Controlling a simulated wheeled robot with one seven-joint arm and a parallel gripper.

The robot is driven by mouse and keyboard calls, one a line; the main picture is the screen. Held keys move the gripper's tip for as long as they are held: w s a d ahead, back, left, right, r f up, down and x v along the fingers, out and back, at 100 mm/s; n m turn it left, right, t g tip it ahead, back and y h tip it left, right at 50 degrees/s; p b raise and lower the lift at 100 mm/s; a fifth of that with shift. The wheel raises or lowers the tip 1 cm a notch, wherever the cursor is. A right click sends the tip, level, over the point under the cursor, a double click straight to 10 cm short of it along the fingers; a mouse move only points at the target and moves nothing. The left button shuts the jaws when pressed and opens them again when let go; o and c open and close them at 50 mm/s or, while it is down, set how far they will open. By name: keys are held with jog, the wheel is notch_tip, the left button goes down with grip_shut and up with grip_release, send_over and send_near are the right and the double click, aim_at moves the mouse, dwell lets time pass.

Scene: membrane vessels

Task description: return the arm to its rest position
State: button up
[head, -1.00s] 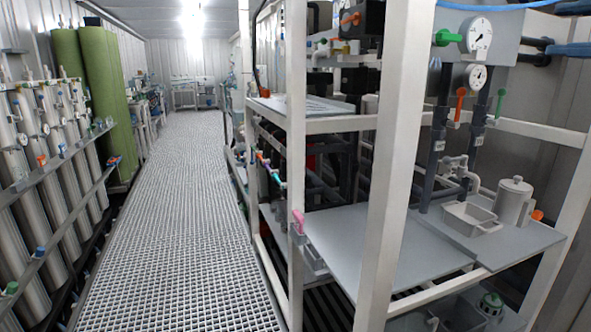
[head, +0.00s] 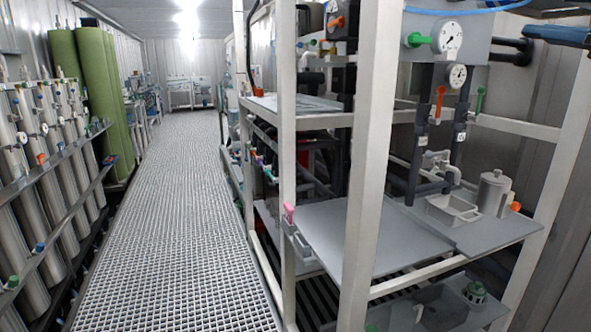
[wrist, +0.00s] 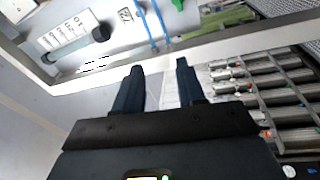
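My gripper (wrist: 158,72) shows in the wrist view with its two dark fingers apart and nothing between them. It is open and empty. A pale frame bar and a grey panel with a dark knob (wrist: 102,33) lie beyond the fingertips, apart from them as far as I can tell. In the head view, a blue part that may be my arm (head: 558,36) shows at the upper right edge. The gripper itself is not visible in the head view.
A white frame (head: 372,170) with shelves, gauges (head: 449,38) and valves stands on the right. A grey jug (head: 493,192) and tub (head: 452,210) sit on its shelf. Metal vessels (head: 40,185) line the left wall. The grating walkway (head: 180,220) between is clear.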

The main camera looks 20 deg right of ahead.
jog(key=s+a+f+m+h, duration=0.25)
jog(key=a+f+m, duration=0.25)
jog(key=f+m, duration=0.45)
jog(key=s+a+f+m+h, duration=0.1)
jog(key=a+f+m+h, duration=0.35)
jog(key=f, duration=0.75)
jog(key=s+a+f+m+h, duration=0.1)
jog(key=a+f+m+h, duration=0.1)
jog(key=a+f+m, duration=0.6)
jog(key=s+a+f+n+g+y, duration=0.2)
jog(key=s+f, duration=0.6)
jog(key=s, duration=0.4)
jog(key=s+a+f+n+g+y, duration=0.1)
jog(key=s+f+n+g+y, duration=0.1)
jog(key=s+f, duration=0.6)
jog(key=s+g+y, duration=0.1)
jog(key=s+y, duration=0.1)
jog(key=s, duration=0.3)
jog(key=shift+a+f+n+y, duration=0.3)
jog(key=shift+a, duration=0.05)
